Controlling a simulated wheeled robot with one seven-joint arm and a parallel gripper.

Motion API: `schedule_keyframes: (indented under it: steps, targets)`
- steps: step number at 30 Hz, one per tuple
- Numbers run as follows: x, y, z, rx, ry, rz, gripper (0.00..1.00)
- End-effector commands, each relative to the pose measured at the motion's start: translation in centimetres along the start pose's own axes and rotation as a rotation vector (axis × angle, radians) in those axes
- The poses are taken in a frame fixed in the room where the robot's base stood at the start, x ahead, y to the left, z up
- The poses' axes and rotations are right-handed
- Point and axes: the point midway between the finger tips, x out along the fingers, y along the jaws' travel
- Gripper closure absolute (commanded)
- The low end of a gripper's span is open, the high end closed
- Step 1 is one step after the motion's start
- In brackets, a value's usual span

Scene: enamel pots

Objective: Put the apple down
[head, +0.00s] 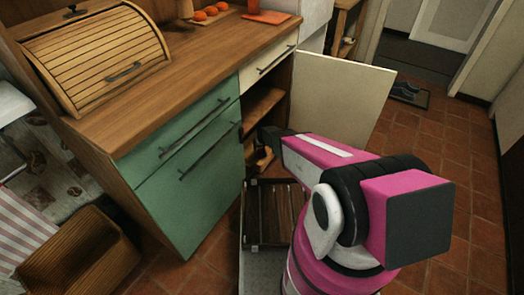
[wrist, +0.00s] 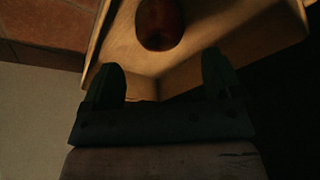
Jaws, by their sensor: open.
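The apple (wrist: 160,22) is dark reddish-brown and rests on a pale wooden surface (wrist: 205,45), apparently a shelf inside the open cupboard. In the wrist view it is at the top middle, partly cut off by the frame edge. My gripper (wrist: 162,68) is open, with its two dark fingers spread and nothing between them. The apple lies beyond the fingertips, with a gap showing. In the head view my arm reaches into the cupboard opening, and I cannot make out the apple there.
The cupboard door (head: 343,98) stands open to the right of my arm. A wooden shelf (head: 263,104) is inside, above my gripper. Green drawers (head: 190,185) are to the left. A wooden tray-like box (head: 270,212) is low in front. Tiled floor (head: 455,170) is clear at right.

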Motion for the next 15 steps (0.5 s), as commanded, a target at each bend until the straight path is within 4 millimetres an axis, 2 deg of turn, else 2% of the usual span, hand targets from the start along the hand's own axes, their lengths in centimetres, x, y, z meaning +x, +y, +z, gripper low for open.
schedule_keyframes:
  steps: [1, 3, 11, 14, 15]
  targets:
    - [-1.5, 0.0, 0.2, 0.0, 0.001, 0.0, 0.15]
    - [-2.8, 0.0, 0.3, 0.0, 0.0, 0.0, 0.15]
    - [-6.4, 0.3, 0.4, 0.005, -0.005, 0.001, 0.15]
    - [-9.7, 1.4, 1.2, 0.019, -0.021, 0.005, 0.15]
    - [-11.6, 2.0, 1.8, 0.027, -0.032, 0.006, 0.15]
